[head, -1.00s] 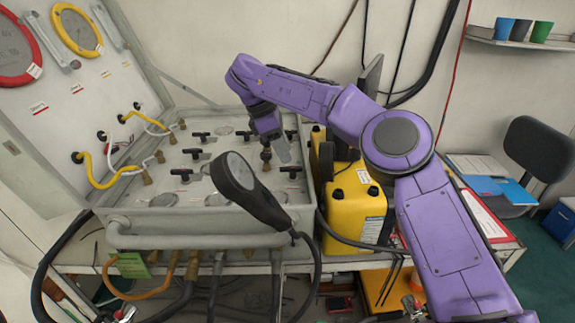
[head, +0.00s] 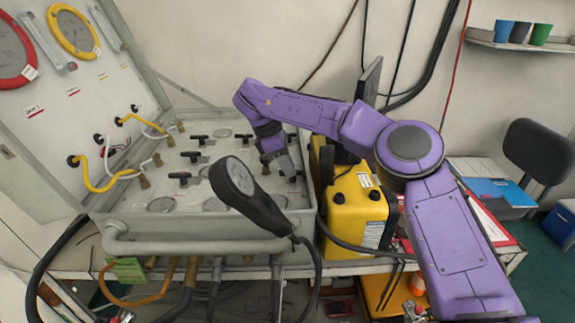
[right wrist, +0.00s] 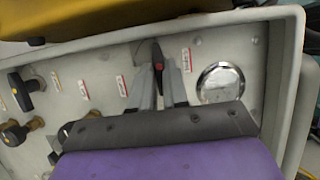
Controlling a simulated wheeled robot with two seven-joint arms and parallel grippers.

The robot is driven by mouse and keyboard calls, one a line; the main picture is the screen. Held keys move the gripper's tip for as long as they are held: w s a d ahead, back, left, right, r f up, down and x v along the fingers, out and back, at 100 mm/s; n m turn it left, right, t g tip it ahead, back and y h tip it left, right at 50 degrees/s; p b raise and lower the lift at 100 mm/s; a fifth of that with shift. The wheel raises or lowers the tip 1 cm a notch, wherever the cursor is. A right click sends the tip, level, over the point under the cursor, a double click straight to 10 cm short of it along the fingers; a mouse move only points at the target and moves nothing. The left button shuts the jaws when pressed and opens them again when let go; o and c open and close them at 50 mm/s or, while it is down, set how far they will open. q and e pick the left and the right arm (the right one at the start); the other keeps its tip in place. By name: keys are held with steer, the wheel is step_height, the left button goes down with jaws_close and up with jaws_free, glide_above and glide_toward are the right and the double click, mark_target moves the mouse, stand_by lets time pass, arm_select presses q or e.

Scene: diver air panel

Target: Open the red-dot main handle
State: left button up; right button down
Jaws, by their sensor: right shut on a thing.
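The red-dot main handle (right wrist: 158,60) is a small black lever with a red dot, on the grey panel in the right wrist view. The fingers of my right gripper (right wrist: 162,84) are on either side of it, shut on it. The lever's far end sticks out beyond the fingertips. In the head view my right gripper (head: 286,166) reaches down onto the right side of the panel and hides the handle. My left gripper is not in view.
The grey panel case (head: 200,228) holds several other black handles (head: 180,177). A black round-headed gauge on a hose (head: 245,192) stands in front. A yellow unit (head: 356,210) is close to the right of the case. A round chrome-rimmed gauge (right wrist: 221,82) is beside the handle.

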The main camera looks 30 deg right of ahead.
steer(key=n+b, duration=0.1)
steer(key=n+t+b, duration=0.1)
steer(key=n+b, duration=0.2)
steer(key=b, duration=0.1)
steer(key=shift+s+f+n+t+h, duration=0.25)
steer(key=shift+n+t+h, duration=0.05)
steer(key=shift+t, duration=0.1)
steer(key=n+b, duration=0.1)
steer(key=n+t+b, duration=0.1)
steer(key=n+b, duration=0.1)
steer(key=shift+s+r+n, duration=0.1)
steer(key=shift+s+n, duration=0.15)
steer(key=shift+n, duration=0.05)
steer(key=n+t+b, duration=0.1)
steer(key=n+b, duration=0.1)
steer(key=shift+s+n, duration=0.15)
steer(key=shift+n, duration=0.25)
steer(key=shift+s+d+r+n+t+y, duration=0.1)
steer(key=shift+n+t+y, duration=0.4)
steer(key=shift+n, duration=0.4)
steer(key=n, duration=0.2)
steer(key=n+t+y+b, duration=0.1)
steer(key=n, duration=0.1)
steer(key=shift+s+d+r, duration=0.1)
steer(key=shift+d, duration=0.05)
steer(key=shift+n, duration=0.3)
steer(key=c, duration=1.1)
jaws_free()
